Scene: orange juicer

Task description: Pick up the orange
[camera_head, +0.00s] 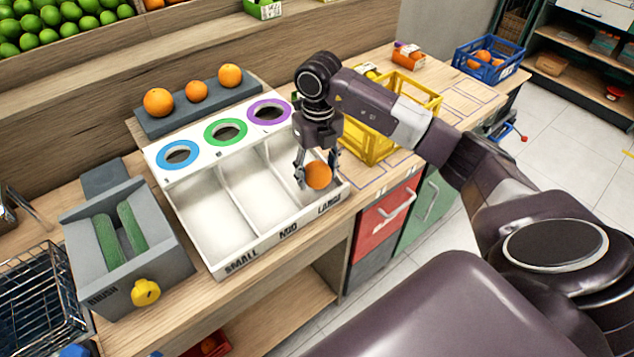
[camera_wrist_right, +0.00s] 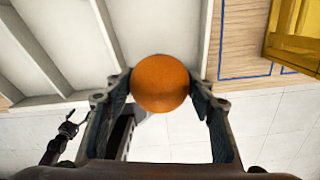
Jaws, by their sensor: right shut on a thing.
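An orange (camera_head: 318,175) is held between the fingers of my right gripper (camera_head: 317,172), over the front of the compartment marked LARGE in the white sorting tray (camera_head: 244,262). In the right wrist view the orange (camera_wrist_right: 160,83) sits between the two fingertips of the right gripper (camera_wrist_right: 160,88), touched on both sides. I cannot tell its exact height above the tray floor. Three other oranges sit on a grey rack behind the tray: one at left (camera_head: 158,102), one in the middle (camera_head: 196,91) and one at right (camera_head: 230,76). My left gripper is not in view.
The tray has blue (camera_head: 178,155), green (camera_head: 226,132) and purple (camera_head: 269,111) rings at its back. A grey brush box (camera_head: 160,255) stands left. A yellow crate (camera_head: 365,145) is close behind my right arm, with a blue crate (camera_head: 489,60) farther right.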

